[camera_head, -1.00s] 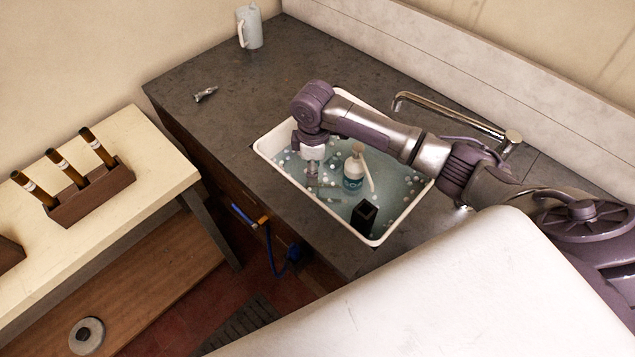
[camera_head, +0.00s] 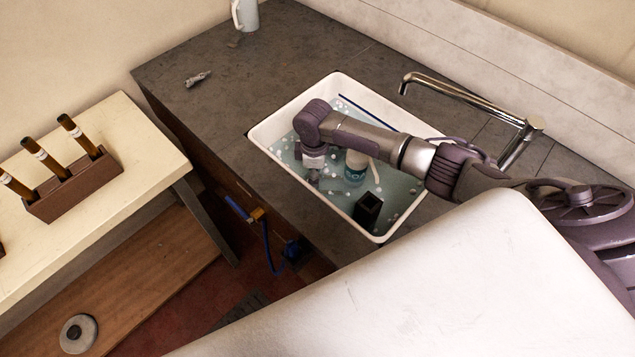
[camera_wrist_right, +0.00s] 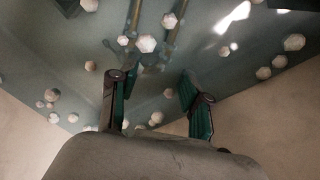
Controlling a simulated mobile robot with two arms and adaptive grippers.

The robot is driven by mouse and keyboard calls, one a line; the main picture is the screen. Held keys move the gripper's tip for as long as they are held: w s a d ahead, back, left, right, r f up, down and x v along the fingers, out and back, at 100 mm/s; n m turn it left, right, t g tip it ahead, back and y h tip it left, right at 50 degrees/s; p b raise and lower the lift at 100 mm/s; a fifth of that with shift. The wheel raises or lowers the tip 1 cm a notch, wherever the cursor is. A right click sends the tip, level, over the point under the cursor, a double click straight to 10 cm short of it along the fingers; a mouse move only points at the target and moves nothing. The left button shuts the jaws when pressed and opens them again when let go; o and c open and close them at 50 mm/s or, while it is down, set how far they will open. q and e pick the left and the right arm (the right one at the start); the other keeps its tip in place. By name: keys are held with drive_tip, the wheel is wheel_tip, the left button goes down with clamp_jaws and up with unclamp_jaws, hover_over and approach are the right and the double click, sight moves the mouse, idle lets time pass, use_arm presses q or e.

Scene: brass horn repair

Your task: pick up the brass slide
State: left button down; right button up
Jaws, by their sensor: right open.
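The brass slide shows in the right wrist view as two thin brass-coloured tubes (camera_wrist_right: 177,28) side by side under the water, near the top middle. In the head view I cannot make it out; my right gripper and forearm cover that part of the sink. My right gripper (camera_head: 314,176) points down into the white sink (camera_head: 262,133), left of the pump bottle. In the wrist view my right gripper (camera_wrist_right: 158,76) has its two green-padded fingers apart with nothing between them. The tubes lie beyond the fingertips. My left gripper is not in view.
White foam-like balls float around the gripper. A pump bottle (camera_head: 355,169) and a black square holder (camera_head: 367,209) stand in the sink. A chrome faucet (camera_head: 462,94) reaches over from the right. The grey counter (camera_head: 225,95) is mostly clear to the left.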

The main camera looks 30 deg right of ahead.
drive_tip(key=f, duration=0.2)
drive_tip(key=s+f+p, duration=0.1)
drive_tip(key=f, duration=0.1)
drive_tip(key=shift+d+f, duration=0.1)
drive_tip(key=shift+f, duration=0.75)
clamp_jaws()
